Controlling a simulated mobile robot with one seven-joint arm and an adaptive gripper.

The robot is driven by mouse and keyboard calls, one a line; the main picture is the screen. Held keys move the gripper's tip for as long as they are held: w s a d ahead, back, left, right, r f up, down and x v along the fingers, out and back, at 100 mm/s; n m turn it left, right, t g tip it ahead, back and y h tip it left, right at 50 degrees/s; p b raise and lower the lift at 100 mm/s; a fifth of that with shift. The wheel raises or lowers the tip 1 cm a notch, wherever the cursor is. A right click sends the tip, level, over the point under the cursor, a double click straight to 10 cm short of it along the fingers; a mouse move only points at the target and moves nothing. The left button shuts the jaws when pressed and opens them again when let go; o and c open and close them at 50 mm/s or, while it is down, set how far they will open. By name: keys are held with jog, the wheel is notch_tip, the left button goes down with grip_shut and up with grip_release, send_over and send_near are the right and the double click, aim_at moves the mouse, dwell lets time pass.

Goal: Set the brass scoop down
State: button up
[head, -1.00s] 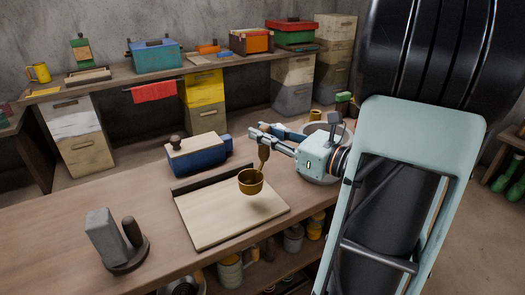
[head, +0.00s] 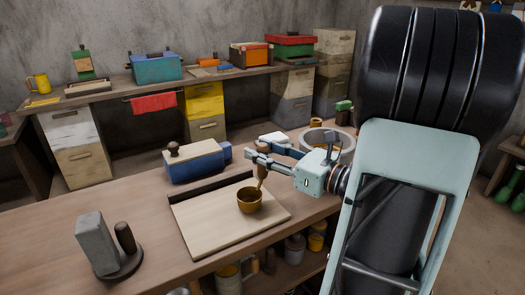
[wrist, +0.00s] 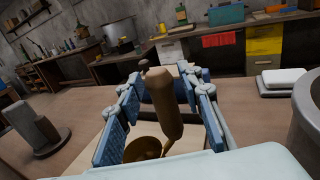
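The brass scoop (head: 250,201) has its bowl down on the pale board (head: 205,231), with its handle (head: 261,174) rising steeply toward my gripper (head: 262,157). In the wrist view the scoop's brown handle (wrist: 165,103) stands between the two blue finger pads of my gripper (wrist: 165,118), with a gap on each side. My gripper is open around the handle. The bowl (wrist: 146,148) shows below the fingers and is partly hidden by the left pad and the wrist housing.
A dark strip edges the back of the board. A blue box with a pale top (head: 194,162) stands behind it. A grey block on a round stand (head: 100,243) is front left. A large grey round vessel (head: 328,140) is behind my wrist.

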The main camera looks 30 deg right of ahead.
jog(key=shift+r, duration=0.25)
jog(key=p+v, duration=0.2)
jog(key=v, duration=1)
jog(key=shift+f, duration=0.1)
